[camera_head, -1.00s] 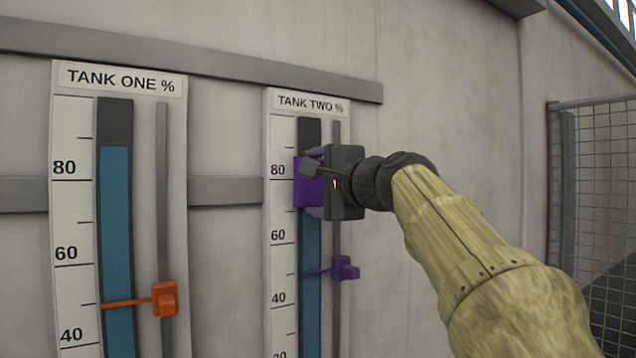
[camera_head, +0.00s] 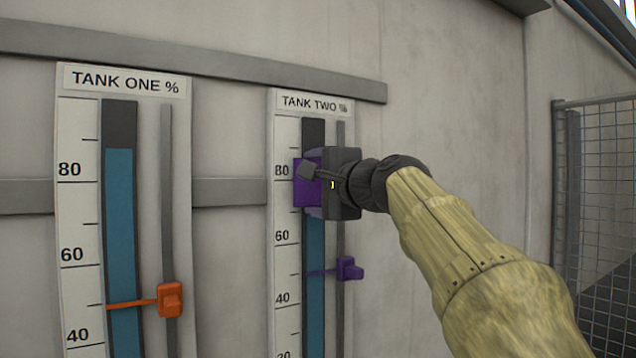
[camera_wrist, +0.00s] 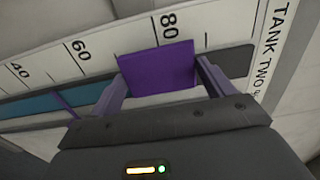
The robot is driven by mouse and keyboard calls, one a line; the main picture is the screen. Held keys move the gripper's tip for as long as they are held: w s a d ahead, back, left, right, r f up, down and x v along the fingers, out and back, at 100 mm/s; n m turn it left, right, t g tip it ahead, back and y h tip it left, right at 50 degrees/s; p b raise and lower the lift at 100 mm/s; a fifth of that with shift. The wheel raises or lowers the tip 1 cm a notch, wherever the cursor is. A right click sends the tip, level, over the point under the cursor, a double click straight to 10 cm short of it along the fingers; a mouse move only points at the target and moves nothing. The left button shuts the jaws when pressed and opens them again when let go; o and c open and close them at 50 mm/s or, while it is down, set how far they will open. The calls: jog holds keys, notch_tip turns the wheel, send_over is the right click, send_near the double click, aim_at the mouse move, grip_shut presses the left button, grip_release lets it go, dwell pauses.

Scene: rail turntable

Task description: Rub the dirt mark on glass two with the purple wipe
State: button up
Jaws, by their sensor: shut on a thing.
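The purple wipe (camera_head: 305,183) is a flat square block held in front of the glass of tank two (camera_head: 315,240), near the 80 line. My gripper (camera_head: 322,184) is shut on it; in the wrist view the two fingers (camera_wrist: 160,82) grip the wipe (camera_wrist: 157,69) at its left and right sides. The wipe covers part of the dark glass strip, and I cannot tell whether it touches the glass. No dirt mark shows; the wipe and gripper hide that stretch of glass. The blue column of tank two shows below the wipe.
A purple slider pointer (camera_head: 349,269) sits on tank two's rail below my gripper. Tank one's gauge (camera_head: 120,200) with an orange pointer (camera_head: 170,300) is to the left. Grey horizontal rails (camera_head: 230,75) run along the wall. A mesh fence (camera_head: 600,190) stands at the right.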

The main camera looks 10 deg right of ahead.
jog(key=shift+w+a, duration=0.15)
jog(key=shift+w, duration=0.2)
jog(key=shift+w+d, duration=0.3)
jog(key=shift+d, duration=0.7)
jog(key=shift+w+d, duration=0.25)
jog(key=shift+d, duration=0.75)
jog(key=shift+w+a, duration=0.1)
jog(key=shift+a, duration=0.1)
jog(key=a, duration=0.1)
jog(key=s+a, duration=0.1)
jog(key=a, duration=0.1)
jog(key=shift+s+a, duration=0.15)
jog(key=shift+a, duration=0.15)
